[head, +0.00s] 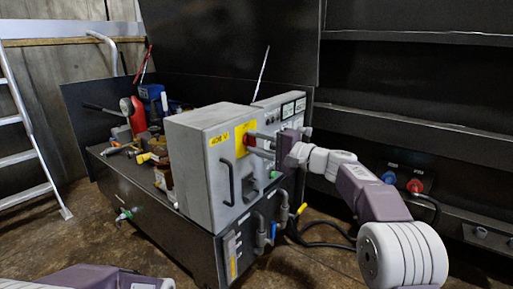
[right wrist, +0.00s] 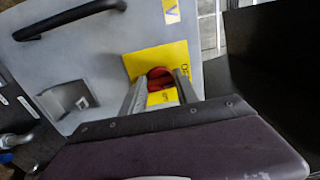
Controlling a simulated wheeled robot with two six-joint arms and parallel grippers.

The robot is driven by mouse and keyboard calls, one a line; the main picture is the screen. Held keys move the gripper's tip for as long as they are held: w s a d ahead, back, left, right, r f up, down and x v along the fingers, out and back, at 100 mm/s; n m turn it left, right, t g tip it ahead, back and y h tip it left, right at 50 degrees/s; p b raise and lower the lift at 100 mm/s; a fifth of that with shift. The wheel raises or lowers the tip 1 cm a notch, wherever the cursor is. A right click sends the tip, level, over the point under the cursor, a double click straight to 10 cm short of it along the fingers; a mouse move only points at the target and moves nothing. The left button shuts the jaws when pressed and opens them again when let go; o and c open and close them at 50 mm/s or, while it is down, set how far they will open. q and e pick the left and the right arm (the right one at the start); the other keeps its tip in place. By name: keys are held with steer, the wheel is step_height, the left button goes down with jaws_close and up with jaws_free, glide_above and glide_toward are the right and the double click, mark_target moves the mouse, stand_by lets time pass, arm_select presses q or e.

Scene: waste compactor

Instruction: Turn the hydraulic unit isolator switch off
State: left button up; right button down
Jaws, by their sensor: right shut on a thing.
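The isolator switch is a red rotary knob (head: 250,141) on a yellow plate (head: 239,133), on the front of the grey hydraulic unit cabinet (head: 217,188). In the right wrist view the red knob (right wrist: 160,77) sits between my right gripper's two fingers, with the yellow plate (right wrist: 140,61) around it. My right gripper (head: 257,142) reaches in from the right and is shut on the knob. The fingers partly hide the knob, so its exact angle cannot be told. Part of my left arm shows at the bottom left of the head view; its gripper is out of frame.
A black handle (head: 228,183) stands out from the cabinet front, left of the knob. Pipes and a yellow-handled valve (head: 301,209) are below right. Blue and red connectors (head: 414,186) sit on the dark wall at right. A ladder (head: 32,135) leans at far left.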

stand_by(0.4)
steer(key=c, duration=0.9)
jaws_free()
steer(key=shift+p+v, duration=1.05)
steer(key=shift+v, duration=3.5)
